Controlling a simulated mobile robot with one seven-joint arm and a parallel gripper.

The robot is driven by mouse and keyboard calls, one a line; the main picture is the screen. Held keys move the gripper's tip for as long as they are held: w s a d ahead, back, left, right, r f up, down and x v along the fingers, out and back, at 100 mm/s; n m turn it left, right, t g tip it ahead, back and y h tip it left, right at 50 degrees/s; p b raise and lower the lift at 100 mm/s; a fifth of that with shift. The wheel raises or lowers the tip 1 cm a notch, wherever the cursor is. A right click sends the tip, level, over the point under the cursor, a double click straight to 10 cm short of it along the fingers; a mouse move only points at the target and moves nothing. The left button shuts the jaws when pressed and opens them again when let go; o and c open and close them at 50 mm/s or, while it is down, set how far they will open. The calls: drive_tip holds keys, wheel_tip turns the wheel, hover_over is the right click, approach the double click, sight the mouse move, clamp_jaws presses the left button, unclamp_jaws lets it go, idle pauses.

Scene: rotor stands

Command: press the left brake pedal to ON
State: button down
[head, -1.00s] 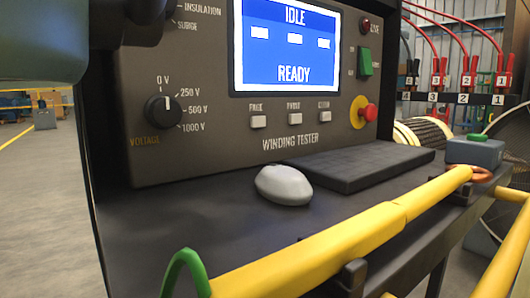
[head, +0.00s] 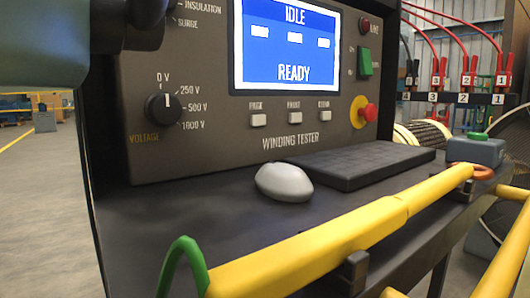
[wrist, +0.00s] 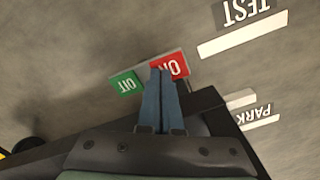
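In the wrist view, a floor pedal unit has a green pad (wrist: 126,84) on the left and a red pad (wrist: 176,66) on the right. Both carry white lettering that appears turned upside down; the red pad's lettering is partly covered by a fingertip. My gripper (wrist: 161,72) has two blue fingers side by side, shut with nothing visible between them. Its tips overlap the red pad's left part in the picture, beside the green pad. I cannot tell whether they touch it. The pedals do not show in the head view.
The head view shows the winding tester (head: 225,100) with its screen reading IDLE and READY, a mouse (head: 284,182) and a keyboard (head: 360,163) on its shelf. A yellow pole (head: 320,245) runs along the shelf's front. White TEST and PARK floor markings (wrist: 245,32) lie right of the pedals.

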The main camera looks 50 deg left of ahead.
drive_tip(key=shift+f, duration=0.2)
wheel_tip(320, 180, up, 7)
drive_tip(key=p, duration=0.8)
drive_tip(key=shift+r, duration=0.1)
idle(0.7)
